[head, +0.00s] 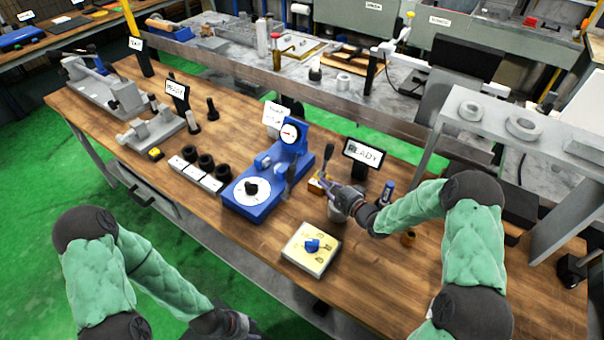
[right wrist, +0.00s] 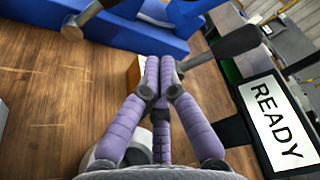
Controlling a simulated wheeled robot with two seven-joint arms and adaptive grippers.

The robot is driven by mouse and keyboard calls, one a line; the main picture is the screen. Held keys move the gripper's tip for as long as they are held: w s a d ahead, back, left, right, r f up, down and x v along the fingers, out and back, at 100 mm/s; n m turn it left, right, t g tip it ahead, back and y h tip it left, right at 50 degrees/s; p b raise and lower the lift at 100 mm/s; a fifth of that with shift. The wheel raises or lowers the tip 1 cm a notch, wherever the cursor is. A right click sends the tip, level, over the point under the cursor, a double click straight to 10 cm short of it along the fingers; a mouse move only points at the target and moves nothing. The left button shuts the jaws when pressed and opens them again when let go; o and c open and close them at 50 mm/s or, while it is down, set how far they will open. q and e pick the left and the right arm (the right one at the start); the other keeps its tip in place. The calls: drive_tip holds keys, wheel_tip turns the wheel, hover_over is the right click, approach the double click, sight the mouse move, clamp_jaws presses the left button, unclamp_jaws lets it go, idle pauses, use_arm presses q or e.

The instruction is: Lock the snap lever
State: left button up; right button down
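A blue gauge fixture (head: 262,196) with a round dial (head: 289,133) stands on the wooden bench. An upright lever with a dark grip (head: 290,174), which looks like the snap lever, rises at its right side. My right gripper (head: 325,183) is to the right of this lever, apart from it. In the right wrist view its purple fingers (right wrist: 160,75) are together, with nothing visible between them.
A dark-gripped handle (right wrist: 230,45) lies close beyond my right fingers, near a small block (head: 318,187). A READY sign (head: 363,153) stands to the right. A pale tray (head: 312,262) with a blue part sits in front.

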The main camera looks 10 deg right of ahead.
sight(288, 182)
drive_tip(key=b+x, duration=0.2)
drive_tip(key=x, duration=0.8)
drive_tip(key=shift+a, duration=0.1)
drive_tip(key=shift+s+a+r+b, duration=0.4)
drive_tip(key=shift+s+a+r, duration=0.25)
drive_tip(key=shift+s+a, duration=0.25)
drive_tip(key=shift+s+a+r, duration=0.15)
drive_tip(key=shift+s+a, duration=0.2)
drive_tip(key=shift+s, duration=0.1)
